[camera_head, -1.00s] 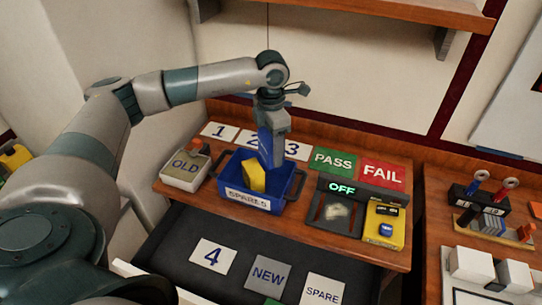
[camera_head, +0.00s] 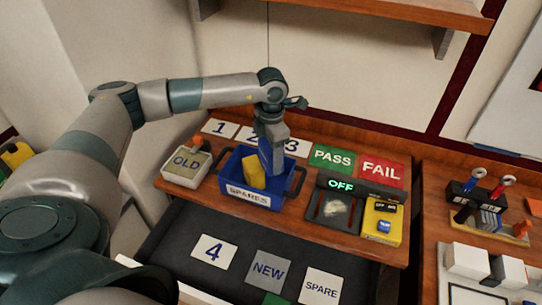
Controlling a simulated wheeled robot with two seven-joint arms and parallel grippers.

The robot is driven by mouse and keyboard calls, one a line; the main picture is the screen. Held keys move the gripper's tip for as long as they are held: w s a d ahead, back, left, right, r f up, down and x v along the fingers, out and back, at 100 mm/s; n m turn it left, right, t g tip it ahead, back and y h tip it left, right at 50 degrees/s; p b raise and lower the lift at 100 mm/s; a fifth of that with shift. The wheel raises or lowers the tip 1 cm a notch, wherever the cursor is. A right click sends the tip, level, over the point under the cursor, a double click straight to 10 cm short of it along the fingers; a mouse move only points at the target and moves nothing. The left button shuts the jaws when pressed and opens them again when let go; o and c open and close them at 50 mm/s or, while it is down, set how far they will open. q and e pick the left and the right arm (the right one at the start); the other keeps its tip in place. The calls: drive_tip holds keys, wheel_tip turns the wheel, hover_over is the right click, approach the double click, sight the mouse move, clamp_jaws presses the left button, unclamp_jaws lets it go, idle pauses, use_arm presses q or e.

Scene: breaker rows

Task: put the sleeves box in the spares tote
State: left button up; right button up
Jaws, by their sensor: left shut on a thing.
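The spares tote (camera_head: 248,194) is a blue open bin with dark handles and a SPARES label, on the wooden bench. My left gripper (camera_head: 275,146) is above its right part, pointing down, shut on a blue box (camera_head: 265,152), which I take to be the sleeves box; no label on it is readable. The box's lower part is inside the tote, hidden by the gripper and the tote; I cannot tell whether it touches the bottom. A yellow block (camera_head: 253,170) stands tilted in the tote, left of the blue box. My right gripper is not in view.
Left of the tote is an OLD tray (camera_head: 186,166); behind it are numbered cards. An open dark drawer (camera_head: 225,228) is in front.

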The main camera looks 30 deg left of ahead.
use_arm(q)
drive_tip(key=shift+f, duration=0.25)
drive_tip(key=o, duration=1.3)
drive_tip(key=shift+r, duration=0.1)
drive_tip(key=shift+r+p, duration=0.5)
drive_tip(key=shift+r, duration=0.05)
wheel_tip(320, 180, up, 11)
drive_tip(key=b, duration=0.6)
drive_tip(key=shift+f, duration=0.15)
drive_tip(key=shift+r, duration=0.65)
